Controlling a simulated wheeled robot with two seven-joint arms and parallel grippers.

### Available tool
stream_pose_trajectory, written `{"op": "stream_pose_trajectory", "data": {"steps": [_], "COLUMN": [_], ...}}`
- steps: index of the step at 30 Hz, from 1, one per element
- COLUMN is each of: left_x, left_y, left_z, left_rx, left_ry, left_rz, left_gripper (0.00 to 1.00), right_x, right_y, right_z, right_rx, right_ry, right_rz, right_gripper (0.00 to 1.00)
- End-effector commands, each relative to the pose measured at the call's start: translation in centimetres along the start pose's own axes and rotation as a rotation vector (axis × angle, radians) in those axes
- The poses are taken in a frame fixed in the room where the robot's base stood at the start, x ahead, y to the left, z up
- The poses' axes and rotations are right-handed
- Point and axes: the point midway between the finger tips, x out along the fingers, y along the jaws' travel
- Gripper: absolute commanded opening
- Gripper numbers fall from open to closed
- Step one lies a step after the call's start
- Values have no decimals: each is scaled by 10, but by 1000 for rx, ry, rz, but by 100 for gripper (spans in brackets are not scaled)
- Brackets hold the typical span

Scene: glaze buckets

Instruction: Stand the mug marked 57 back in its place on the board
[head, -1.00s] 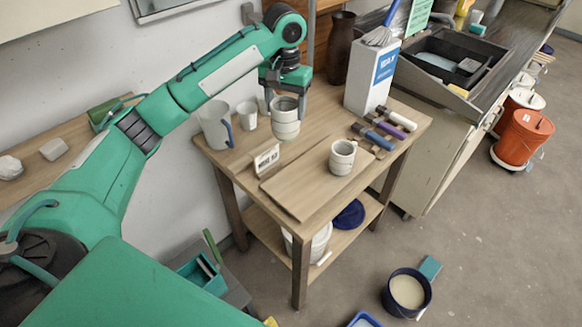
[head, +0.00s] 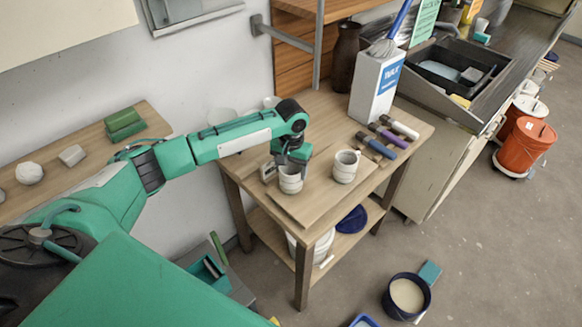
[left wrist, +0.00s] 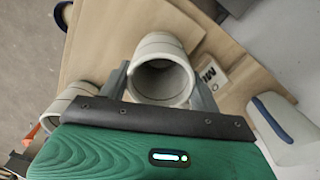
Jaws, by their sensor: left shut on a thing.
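My left gripper (head: 291,164) is shut on a pale ringed mug (head: 290,181) and holds it upright at the left part of the wooden board (head: 318,202). In the left wrist view the held mug (left wrist: 163,70) sits between the two fingers, its open mouth facing the camera. I cannot tell whether its base touches the board. A second pale mug (head: 345,166) stands on the board to the right; it also shows at the lower left in the wrist view (left wrist: 64,104). No number is readable on either mug. My right gripper is not in view.
A small lettered sign (left wrist: 211,74) stands close beside the held mug. Rollers or tools with coloured handles (head: 388,137) lie right of the board, and a white box (head: 376,88) stands at the back.

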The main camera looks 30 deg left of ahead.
Motion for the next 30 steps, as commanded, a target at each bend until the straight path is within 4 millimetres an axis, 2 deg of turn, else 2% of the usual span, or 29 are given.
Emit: {"op": "stream_pose_trajectory", "data": {"steps": [13, 14, 16, 26, 30], "left_x": [9, 9, 9, 8, -6], "left_y": [0, 0, 0, -1, 0], "left_z": [0, 0, 0, 0, -1], "left_rx": [0, 0, 0, 0, 0], "left_ry": [2, 1, 1, 2, 4], "left_rz": [0, -1, -1, 0, 1], "left_gripper": [32, 69, 83, 85, 85], "right_x": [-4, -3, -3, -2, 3], "right_y": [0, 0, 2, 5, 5], "right_z": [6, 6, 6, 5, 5], "right_rx": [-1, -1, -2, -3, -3], "right_ry": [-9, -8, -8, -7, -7], "right_rz": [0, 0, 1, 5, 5], "right_gripper": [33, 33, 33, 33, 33]}}
